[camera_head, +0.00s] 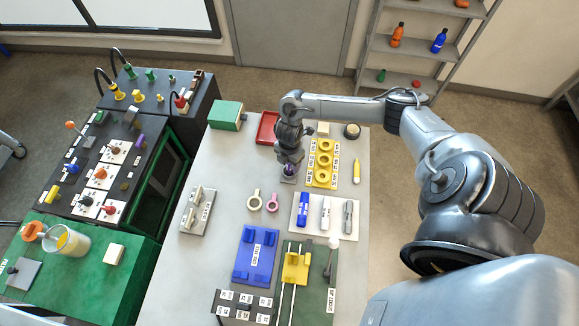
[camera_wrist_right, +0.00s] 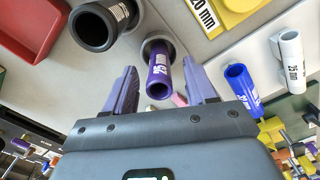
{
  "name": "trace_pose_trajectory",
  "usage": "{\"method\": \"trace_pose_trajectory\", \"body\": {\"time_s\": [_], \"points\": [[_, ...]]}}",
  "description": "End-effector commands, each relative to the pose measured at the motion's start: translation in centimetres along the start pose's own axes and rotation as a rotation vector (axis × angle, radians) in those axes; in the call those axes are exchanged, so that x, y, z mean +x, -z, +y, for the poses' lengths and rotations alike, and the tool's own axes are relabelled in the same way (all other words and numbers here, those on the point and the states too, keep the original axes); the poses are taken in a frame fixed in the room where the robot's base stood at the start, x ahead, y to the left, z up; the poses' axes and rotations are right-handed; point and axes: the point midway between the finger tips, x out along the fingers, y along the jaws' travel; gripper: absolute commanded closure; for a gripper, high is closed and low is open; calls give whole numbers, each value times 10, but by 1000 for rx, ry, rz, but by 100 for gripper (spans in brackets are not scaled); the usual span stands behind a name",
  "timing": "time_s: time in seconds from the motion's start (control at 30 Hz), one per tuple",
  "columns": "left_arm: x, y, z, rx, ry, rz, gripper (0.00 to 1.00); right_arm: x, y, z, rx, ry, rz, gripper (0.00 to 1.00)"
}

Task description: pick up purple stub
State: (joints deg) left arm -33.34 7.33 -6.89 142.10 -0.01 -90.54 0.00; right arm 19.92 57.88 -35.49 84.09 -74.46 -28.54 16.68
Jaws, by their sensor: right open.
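The purple stub (camera_wrist_right: 159,72), marked 25 mm, stands in a round socket on a grey base in the right wrist view. In the head view only a little of the purple stub (camera_head: 289,169) shows below my right gripper (camera_head: 288,163). In the wrist view the two fingers of my right gripper (camera_wrist_right: 160,70) are spread, one on each side of the stub. A gap shows between the stub and each finger, so the gripper is open and empty. My left gripper is not in view.
A black pipe piece (camera_wrist_right: 100,25) stands close by in the wrist view. A yellow rack (camera_head: 322,178), a red tray (camera_head: 267,127) and a white panel with blue, white and grey pieces (camera_head: 313,227) surround the spot. Two ring tools (camera_head: 254,201) lie in front.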

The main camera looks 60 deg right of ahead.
Motion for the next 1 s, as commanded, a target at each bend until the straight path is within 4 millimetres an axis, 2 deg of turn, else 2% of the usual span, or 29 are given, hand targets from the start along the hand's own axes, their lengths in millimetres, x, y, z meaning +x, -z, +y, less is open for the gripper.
{"method": "trace_pose_trajectory", "body": {"time_s": [0.1, 0.2, 0.5, 0.57, 0.87, 1.0], "points": [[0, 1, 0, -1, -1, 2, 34, 16, 0, 0, 2, 1, 0, 44], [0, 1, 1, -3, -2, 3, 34, 24, -1, 0, 1, 0, -1, 44], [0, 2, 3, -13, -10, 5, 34, 28, -1, 0, 0, 0, -2, 44], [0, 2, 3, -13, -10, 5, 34, 28, -1, 0, 0, 0, -2, 52], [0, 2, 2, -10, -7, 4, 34, 27, -1, 0, 0, -1, -1, 98], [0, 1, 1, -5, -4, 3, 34, 27, -1, 0, 0, -1, -1, 100]]}}
